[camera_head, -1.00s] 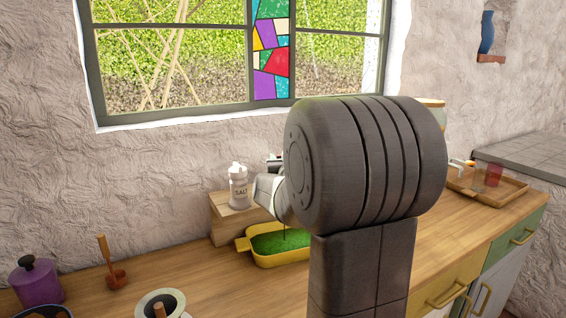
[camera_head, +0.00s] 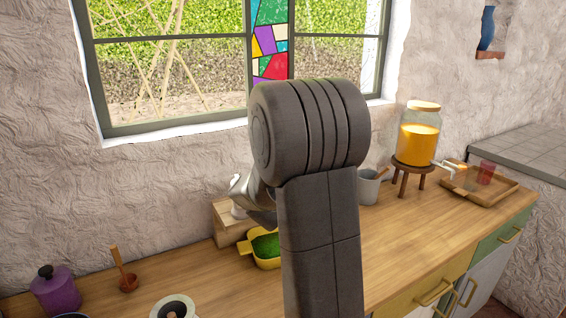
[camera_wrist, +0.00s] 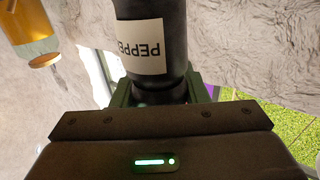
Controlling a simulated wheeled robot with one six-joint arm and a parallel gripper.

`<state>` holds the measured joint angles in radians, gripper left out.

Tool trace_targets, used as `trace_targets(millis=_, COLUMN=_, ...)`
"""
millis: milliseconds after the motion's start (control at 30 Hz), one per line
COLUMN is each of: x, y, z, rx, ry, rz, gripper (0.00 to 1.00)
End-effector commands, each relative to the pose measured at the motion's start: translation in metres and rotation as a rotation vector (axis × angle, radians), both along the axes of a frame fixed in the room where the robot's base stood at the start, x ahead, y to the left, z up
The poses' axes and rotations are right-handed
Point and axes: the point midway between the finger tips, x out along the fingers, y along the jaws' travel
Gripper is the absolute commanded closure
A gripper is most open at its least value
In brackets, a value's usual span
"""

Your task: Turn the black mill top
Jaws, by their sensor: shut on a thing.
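The black mill (camera_wrist: 170,12) fills the top middle of the wrist view, with a white label whose letters read upside down as PEPPE. My gripper (camera_wrist: 161,91) has its green fingers on both sides of the narrow dark part at the mill's top end, shut on it. The mill's body extends away from my gripper; its far end is out of view. In the head view the black mill and my fingers are hidden behind my arm. Whether the top has turned is not visible.
A yellow dish of green stuff (camera_head: 265,249) stands in front. A juice dispenser (camera_head: 418,138), grey mortar (camera_head: 368,188) and tray (camera_head: 495,196) stand right; a purple jar (camera_head: 56,292) stands left.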

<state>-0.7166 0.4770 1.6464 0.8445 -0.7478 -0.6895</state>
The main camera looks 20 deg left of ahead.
Motion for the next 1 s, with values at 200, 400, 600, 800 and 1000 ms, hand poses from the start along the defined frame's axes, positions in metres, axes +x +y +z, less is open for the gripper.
trace_targets(millis=200, x=0.0, y=0.0, z=0.0, rx=-0.001, ry=-0.002, rz=-0.007, gripper=0.82)
trace_targets(millis=400, x=0.0, y=0.0, z=0.0, rx=0.0, ry=-0.001, rz=-0.006, gripper=0.46)
trace_targets(millis=600, x=0.0, y=0.0, z=0.0, rx=0.0, ry=-0.001, rz=-0.006, gripper=0.37)
trace_targets(millis=800, x=-0.004, y=-0.001, z=0.0, rx=0.0, ry=0.0, rz=-0.005, gripper=0.37)
trace_targets(millis=1000, x=-0.031, y=-0.005, z=-0.001, rx=0.0, ry=-0.001, rz=-0.003, gripper=0.37)
